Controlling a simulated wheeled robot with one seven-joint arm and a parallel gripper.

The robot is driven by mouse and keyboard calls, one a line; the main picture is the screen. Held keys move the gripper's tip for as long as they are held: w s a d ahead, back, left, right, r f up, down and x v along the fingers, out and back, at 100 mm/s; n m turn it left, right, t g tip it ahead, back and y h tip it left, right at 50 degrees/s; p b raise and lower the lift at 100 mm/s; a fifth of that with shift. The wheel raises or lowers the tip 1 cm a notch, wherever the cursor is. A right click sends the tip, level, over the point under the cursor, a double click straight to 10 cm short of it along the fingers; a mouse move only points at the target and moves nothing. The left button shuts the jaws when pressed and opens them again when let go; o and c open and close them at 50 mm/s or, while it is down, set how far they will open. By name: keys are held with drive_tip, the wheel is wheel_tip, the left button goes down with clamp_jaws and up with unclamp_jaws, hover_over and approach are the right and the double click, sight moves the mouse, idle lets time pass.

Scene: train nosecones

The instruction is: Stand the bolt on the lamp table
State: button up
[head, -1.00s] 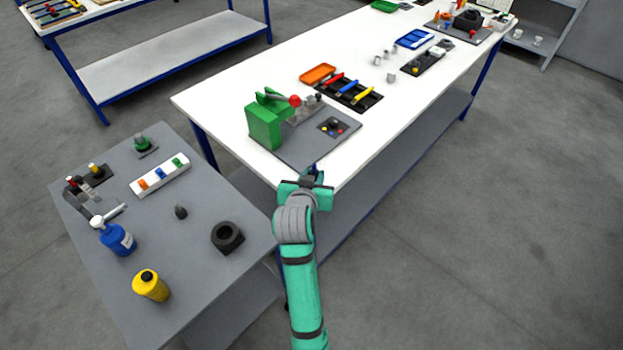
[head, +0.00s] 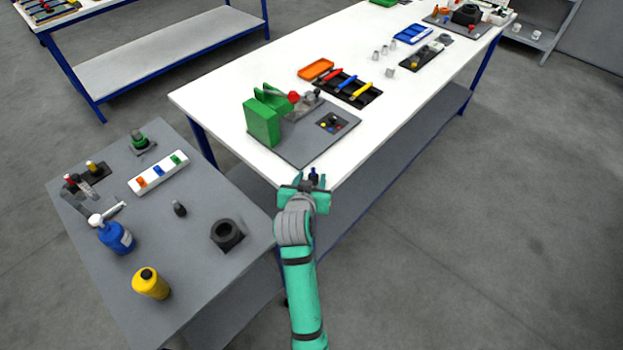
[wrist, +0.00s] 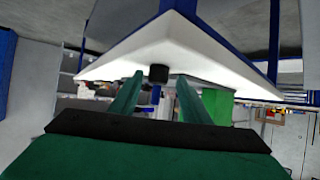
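My gripper (head: 313,184) is at the near corner of the long white table (head: 215,92). In the wrist view its two green fingers (wrist: 160,80) stand apart. A small dark cylinder (wrist: 158,73) shows between them, with gaps on both sides; I cannot tell whether it is the bolt. A dark blue piece (head: 313,174) shows at the fingertips in the head view. A small dark upright piece (head: 180,208) stands on the grey table (head: 190,270) at left, and it may be a bolt. The frames do not make clear which table is the lamp table.
A green fixture (head: 263,122) on a grey plate stands near my gripper. Floor at right is clear.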

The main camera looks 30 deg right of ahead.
drive_tip(key=shift+s+d, duration=0.1)
drive_tip(key=shift+d, duration=0.05)
drive_tip(key=shift+s+r, duration=0.1)
drive_tip(key=shift+r, duration=0.15)
drive_tip(key=v, duration=1.2)
drive_tip(key=s+a+f+n+t+y, duration=0.2)
drive_tip(key=s+a+f+n, duration=0.1)
drive_tip(key=s+a+f, duration=0.4)
drive_tip(key=s+a+f+n+t+y, duration=0.25)
drive_tip(key=a+f, duration=0.25)
drive_tip(key=a, duration=0.4)
drive_tip(key=s+a+r+n+y, duration=0.1)
drive_tip(key=s+a, duration=0.2)
drive_tip(key=s, duration=0.6)
drive_tip(key=s+a+r+n+t+y, duration=0.1)
drive_tip(key=s+a+r+y, duration=0.1)
drive_tip(key=s, duration=0.7)
drive_tip(key=shift+s+a, duration=0.3)
drive_tip(key=shift+a, duration=0.55)
drive_tip(key=shift+r+n+t, duration=0.1)
drive_tip(key=shift+n+t, duration=0.15)
